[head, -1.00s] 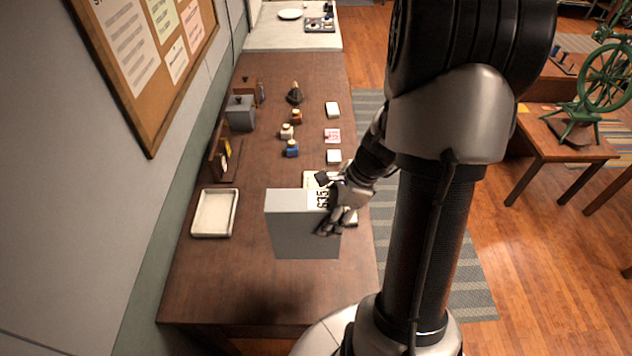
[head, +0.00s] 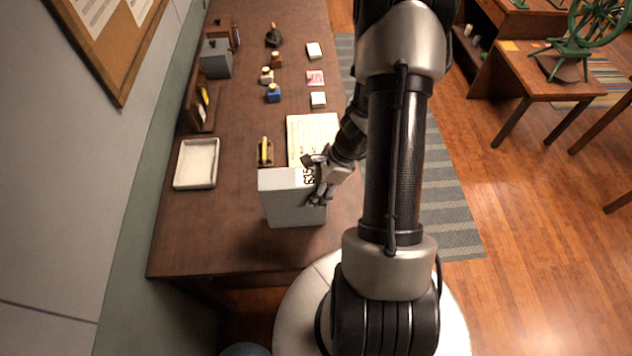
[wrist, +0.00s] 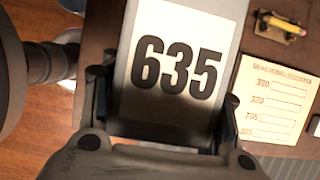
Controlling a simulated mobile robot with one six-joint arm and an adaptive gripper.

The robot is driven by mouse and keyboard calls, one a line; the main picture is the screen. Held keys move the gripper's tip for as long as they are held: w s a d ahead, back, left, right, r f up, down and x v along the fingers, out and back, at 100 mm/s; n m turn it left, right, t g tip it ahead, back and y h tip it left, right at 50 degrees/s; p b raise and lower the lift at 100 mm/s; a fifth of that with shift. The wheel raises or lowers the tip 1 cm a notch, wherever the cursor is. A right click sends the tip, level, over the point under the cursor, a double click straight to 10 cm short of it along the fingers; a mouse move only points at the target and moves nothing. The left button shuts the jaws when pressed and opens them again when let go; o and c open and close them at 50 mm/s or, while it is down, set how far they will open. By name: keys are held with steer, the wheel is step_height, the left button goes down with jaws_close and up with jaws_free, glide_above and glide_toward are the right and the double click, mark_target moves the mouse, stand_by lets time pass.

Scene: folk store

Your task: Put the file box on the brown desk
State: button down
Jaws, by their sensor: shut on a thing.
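The file box (head: 293,202) is a grey upright box with a white label reading 635. My gripper (head: 318,180) is shut on its right side, where the label is. In the wrist view the box (wrist: 180,70) fills the middle, with the fingers of my gripper (wrist: 165,110) on both sides of it. The brown desk (head: 215,235) runs from front to back, and the box is over its front part. I cannot tell whether the box's bottom touches the desk top.
A white tray (head: 197,164) lies to the left of the box. Behind the box are a printed sheet (head: 312,135), a holder with a yellow pencil (head: 265,150) and several ink bottles. The desk's front left is bare. A wall with a corkboard borders the left.

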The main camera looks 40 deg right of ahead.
steer(key=shift+f, duration=0.35)
steer(key=c, duration=0.6)
jaws_free()
steer(key=shift+f, duration=0.15)
